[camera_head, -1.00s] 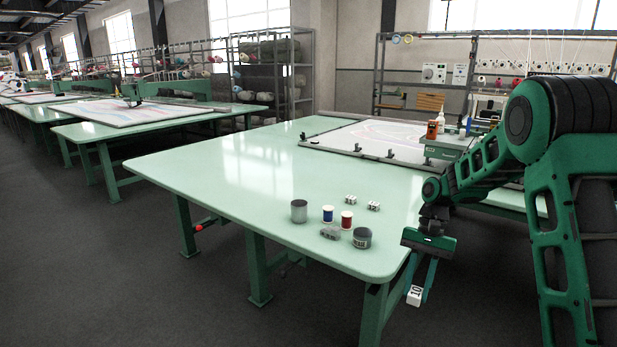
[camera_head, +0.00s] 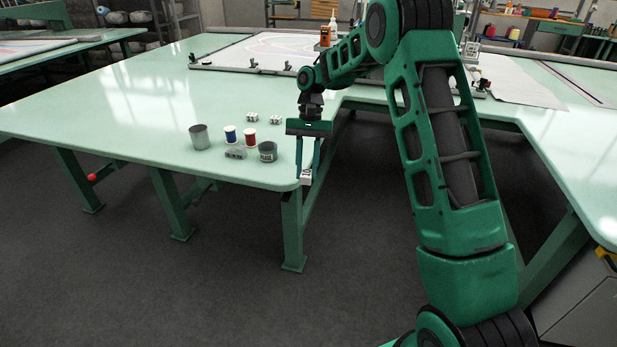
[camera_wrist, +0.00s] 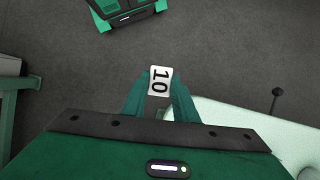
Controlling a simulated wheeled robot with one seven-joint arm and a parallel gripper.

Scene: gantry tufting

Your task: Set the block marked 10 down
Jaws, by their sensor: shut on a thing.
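The white block marked 10 (camera_wrist: 160,81) is held between the fingertips of my gripper (camera_wrist: 158,92) in the wrist view, with its black number facing the camera. In the head view my gripper (camera_head: 307,168) points down and is shut on the same block (camera_head: 306,180). There the block appears at the near right corner of the pale green table (camera_head: 120,130). In the wrist view the floor shows behind the block, and the table (camera_wrist: 225,125) lies to the right of it. The exact height of the block over the table cannot be told.
On the table, left of my gripper, stand a grey can (camera_head: 199,137), a blue spool (camera_head: 230,134), a red spool (camera_head: 249,136), a dark tin (camera_head: 268,151) and a grey block (camera_head: 235,153). Two small white blocks (camera_head: 252,118) (camera_head: 275,120) lie behind them. The table's left part is clear.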

